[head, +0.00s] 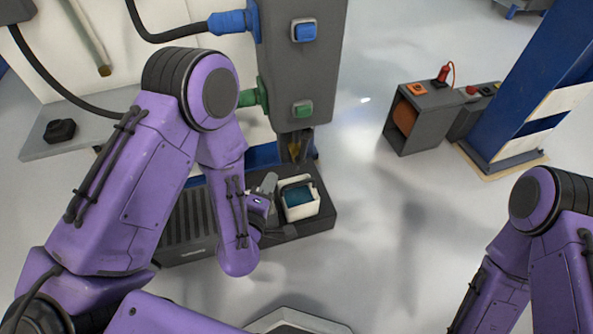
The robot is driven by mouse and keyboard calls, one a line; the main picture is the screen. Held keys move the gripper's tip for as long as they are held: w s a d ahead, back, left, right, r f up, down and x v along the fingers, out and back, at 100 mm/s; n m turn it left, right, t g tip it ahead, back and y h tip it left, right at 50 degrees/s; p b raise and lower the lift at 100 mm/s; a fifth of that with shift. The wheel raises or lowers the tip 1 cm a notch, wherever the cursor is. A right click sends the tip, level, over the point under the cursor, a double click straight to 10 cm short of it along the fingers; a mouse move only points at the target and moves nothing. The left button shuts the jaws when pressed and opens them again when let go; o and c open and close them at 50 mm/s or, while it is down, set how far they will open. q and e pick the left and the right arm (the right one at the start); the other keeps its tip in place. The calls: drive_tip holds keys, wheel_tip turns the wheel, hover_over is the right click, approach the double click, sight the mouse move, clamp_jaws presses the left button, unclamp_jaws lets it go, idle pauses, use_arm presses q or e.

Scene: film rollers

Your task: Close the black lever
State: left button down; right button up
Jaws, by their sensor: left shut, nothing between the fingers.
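My left gripper (268,189) is at the end of the purple left arm, low over the dark machine base (318,222). It is shut and empty, just left of a white box (302,211) with a blue-green inside. A black bar (296,182) runs along the top edge of the white box and may be the black lever. I cannot tell whether the gripper touches it. My forearm and wrist hide part of the base. My right gripper is out of view; only the right arm shows at the lower right.
A grey column (300,75) with a blue and a green button rises behind the base. A ribbed dark panel (187,226) lies to the left. A grey box (424,116) with a red-handled item and a blue post (530,90) stand at right. The floor between is clear.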

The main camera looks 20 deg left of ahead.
use_arm(q)
approach(304, 147)
drive_tip(key=w+a, duration=0.5)
drive_tip(key=shift+w+d+f+b, duration=0.1)
drive_tip(key=shift+w+d+b, duration=0.2)
drive_tip(key=shift+w+d, duration=0.35)
drive_tip(key=shift+w+d+f+b, duration=0.1)
drive_tip(key=shift+w+d+b, duration=0.2)
drive_tip(key=shift+d, duration=0.7)
drive_tip(key=shift+r, duration=0.1)
